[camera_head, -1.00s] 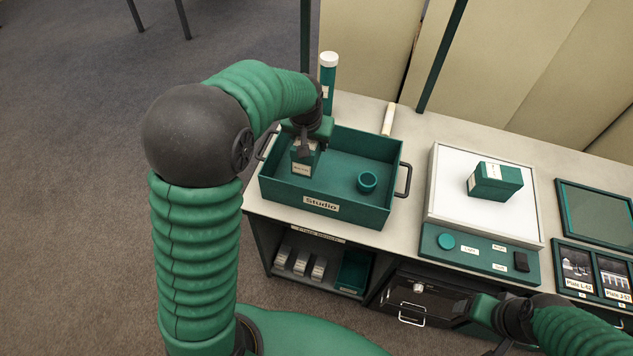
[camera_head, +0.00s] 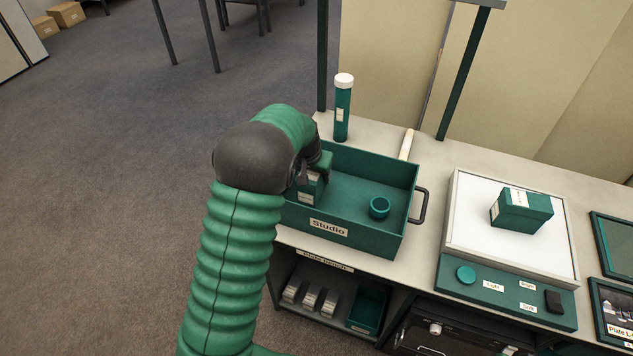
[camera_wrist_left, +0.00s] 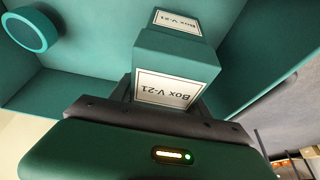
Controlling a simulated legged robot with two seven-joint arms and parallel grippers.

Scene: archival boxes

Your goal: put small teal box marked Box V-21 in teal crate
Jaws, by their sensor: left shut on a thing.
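The small teal box (camera_wrist_left: 172,68) marked Box V-21 shows upside down in the left wrist view, between the fingers of my left gripper (camera_wrist_left: 160,92). In the head view the box (camera_head: 311,190) is inside the left part of the teal crate (camera_head: 358,236) labelled Studio, partly hidden by my arm. My left gripper (camera_head: 312,178) is shut on it from above. I cannot tell whether the box touches the crate floor. My right gripper is not in view.
A small teal round cup (camera_head: 379,208) sits in the crate's right part. A teal tube with a white cap (camera_head: 342,110) stands behind the crate. To the right, another teal box (camera_head: 521,209) lies on a white light panel (camera_head: 470,240).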

